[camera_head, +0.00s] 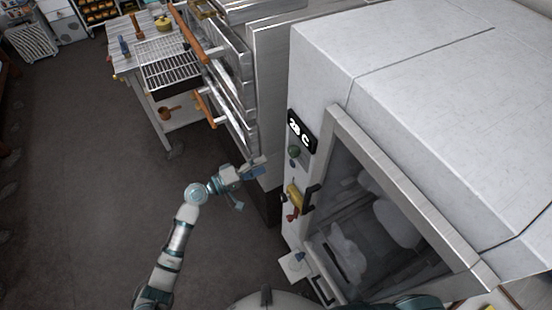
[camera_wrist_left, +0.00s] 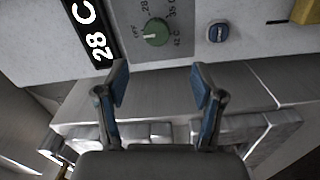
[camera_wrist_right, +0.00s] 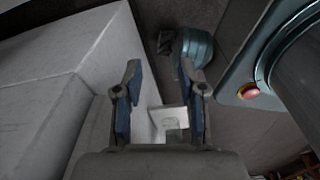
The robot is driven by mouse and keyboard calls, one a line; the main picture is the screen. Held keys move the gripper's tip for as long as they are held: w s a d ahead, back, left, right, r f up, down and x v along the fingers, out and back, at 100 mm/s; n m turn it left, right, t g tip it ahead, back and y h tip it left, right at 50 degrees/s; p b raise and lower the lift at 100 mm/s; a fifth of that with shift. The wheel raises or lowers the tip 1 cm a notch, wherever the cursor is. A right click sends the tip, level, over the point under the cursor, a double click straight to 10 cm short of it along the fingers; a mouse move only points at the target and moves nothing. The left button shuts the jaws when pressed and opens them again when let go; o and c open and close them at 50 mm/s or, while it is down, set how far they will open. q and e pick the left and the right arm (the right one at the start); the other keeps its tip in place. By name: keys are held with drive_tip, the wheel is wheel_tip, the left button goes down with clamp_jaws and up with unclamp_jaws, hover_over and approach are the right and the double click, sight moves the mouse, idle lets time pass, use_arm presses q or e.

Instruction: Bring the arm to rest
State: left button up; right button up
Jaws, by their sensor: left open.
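My left gripper (camera_head: 252,185) is open and empty beside the front of the white cabinet (camera_head: 440,85). In the left wrist view its two blue-padded fingers (camera_wrist_left: 160,100) stand wide apart, below the green dial (camera_wrist_left: 156,32) and the "28 C" display (camera_wrist_left: 92,30). My right gripper (camera_wrist_right: 161,85) shows in the right wrist view with its fingers apart. Behind its gap is a small white plate-like part (camera_wrist_right: 170,117); I see nothing gripped. I cannot make out the right gripper in the head view.
The cabinet's glass door (camera_head: 375,225) looks shut, with pale shapes behind it. A yellow fitting (camera_head: 295,197) sits on its front. Steel ovens with wooden handles (camera_head: 205,108) stand further back. A worktable with a wire rack (camera_head: 168,62) is beyond. The dark floor (camera_head: 80,190) at left is clear.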

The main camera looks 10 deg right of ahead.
use_arm(q)
drive_tip(key=shift+v, duration=1.25)
drive_tip(key=shift+w+d+f, duration=0.1)
drive_tip(key=shift+w+d, duration=0.1)
